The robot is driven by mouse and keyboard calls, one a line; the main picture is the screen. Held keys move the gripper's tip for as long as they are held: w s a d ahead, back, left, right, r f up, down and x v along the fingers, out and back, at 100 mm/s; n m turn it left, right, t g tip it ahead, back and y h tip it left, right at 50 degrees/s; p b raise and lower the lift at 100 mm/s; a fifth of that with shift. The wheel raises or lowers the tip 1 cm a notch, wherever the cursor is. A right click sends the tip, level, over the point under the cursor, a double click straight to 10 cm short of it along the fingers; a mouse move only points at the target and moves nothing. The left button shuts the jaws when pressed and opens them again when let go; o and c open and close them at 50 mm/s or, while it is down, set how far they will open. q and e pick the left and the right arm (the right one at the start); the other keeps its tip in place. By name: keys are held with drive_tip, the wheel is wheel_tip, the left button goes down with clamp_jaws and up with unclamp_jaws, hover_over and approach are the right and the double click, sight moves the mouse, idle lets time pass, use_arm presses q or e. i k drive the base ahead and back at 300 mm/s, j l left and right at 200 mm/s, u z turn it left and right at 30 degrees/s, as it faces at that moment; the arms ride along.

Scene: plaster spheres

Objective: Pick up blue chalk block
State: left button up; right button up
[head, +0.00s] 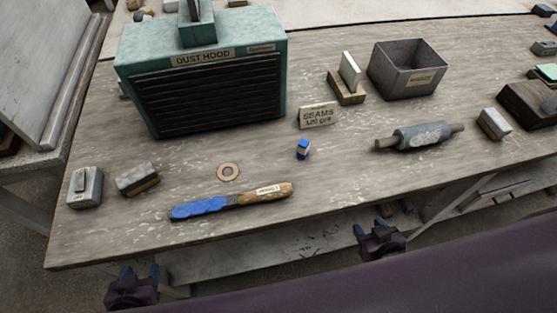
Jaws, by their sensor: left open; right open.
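The blue chalk block (303,149) is small, blue with a pale band, and stands on the wooden table (230,230) near the middle of the head view. My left gripper (134,273) is open and empty at the bottom left, in front of the table's front edge. My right gripper (376,226) is open and empty below and to the right of the block, also off the table's front edge. Both grippers are well apart from the block.
A roller (418,136) lies to the right. The dust hood (205,90) and metal bin (408,68) stand farther back.

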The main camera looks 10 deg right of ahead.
sight(303, 147)
drive_tip(key=k+l+u, duration=0.3)
drive_tip(key=l, duration=0.15)
drive_tip(key=k+l+u, duration=0.3)
drive_tip(key=k+l, duration=0.05)
drive_tip(key=l, duration=0.1)
